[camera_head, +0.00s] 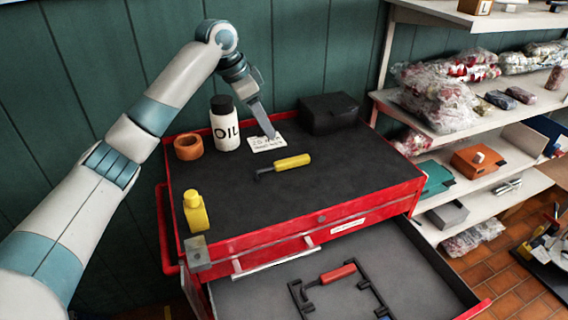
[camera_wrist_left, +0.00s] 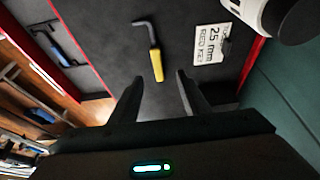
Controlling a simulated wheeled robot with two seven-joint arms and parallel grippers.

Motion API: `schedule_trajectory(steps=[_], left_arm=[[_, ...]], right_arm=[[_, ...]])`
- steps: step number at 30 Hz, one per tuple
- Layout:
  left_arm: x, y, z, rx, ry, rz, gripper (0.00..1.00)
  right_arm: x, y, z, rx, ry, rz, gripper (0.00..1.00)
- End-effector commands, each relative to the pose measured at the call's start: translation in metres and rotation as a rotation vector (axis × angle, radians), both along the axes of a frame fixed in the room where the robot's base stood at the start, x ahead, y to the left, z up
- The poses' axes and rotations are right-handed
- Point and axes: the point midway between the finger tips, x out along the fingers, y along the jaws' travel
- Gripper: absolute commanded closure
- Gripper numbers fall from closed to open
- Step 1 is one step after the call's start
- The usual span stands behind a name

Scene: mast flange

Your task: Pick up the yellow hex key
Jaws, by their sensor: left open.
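The yellow hex key (camera_head: 292,162) lies on the black top of the red tool chest, with its yellow handle to the right and its thin dark bent shaft to the left. In the left wrist view the hex key (camera_wrist_left: 155,63) lies just beyond the fingertips, its bent end pointing away from them. My left gripper (camera_head: 269,133) is above the chest top, behind the hex key in the head view. In the wrist view its two fingers (camera_wrist_left: 160,82) are apart with nothing between them. My right gripper is not in view.
A white card (camera_head: 267,144) marked 2.5 mm lies near the gripper. The oil bottle (camera_head: 225,125), an orange ring (camera_head: 188,147), a black box (camera_head: 328,113) and a yellow bottle (camera_head: 195,211) stand around. An open drawer below holds a red-handled tool (camera_head: 338,273). Loaded shelves stand right.

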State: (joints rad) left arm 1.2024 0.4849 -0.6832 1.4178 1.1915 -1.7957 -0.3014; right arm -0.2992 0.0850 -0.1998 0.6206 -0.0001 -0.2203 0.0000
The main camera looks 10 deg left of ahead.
Motion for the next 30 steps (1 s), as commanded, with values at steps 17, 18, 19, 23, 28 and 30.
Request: schedule_trajectory(steps=[17, 18, 19, 23, 28, 30], left_arm=[[0.016, -0.025, -0.074, 0.000, 0.000, 0.000, 0.58], [0.017, -0.026, -0.075, 0.001, -0.001, 0.000, 0.58], [0.017, -0.026, -0.075, 0.000, -0.001, 0.000, 0.58], [0.017, -0.026, -0.076, 0.000, -0.002, -0.001, 0.58], [0.017, -0.026, -0.076, 0.000, 0.000, 0.000, 0.58], [0.016, -0.027, -0.078, 0.000, 0.000, 0.000, 0.58]], right_arm=[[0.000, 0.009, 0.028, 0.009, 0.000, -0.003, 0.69], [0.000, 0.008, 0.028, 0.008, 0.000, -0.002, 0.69], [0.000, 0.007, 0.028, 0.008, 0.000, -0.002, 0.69], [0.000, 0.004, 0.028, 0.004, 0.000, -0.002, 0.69], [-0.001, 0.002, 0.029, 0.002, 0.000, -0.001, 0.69], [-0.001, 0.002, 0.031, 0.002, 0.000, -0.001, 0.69]])
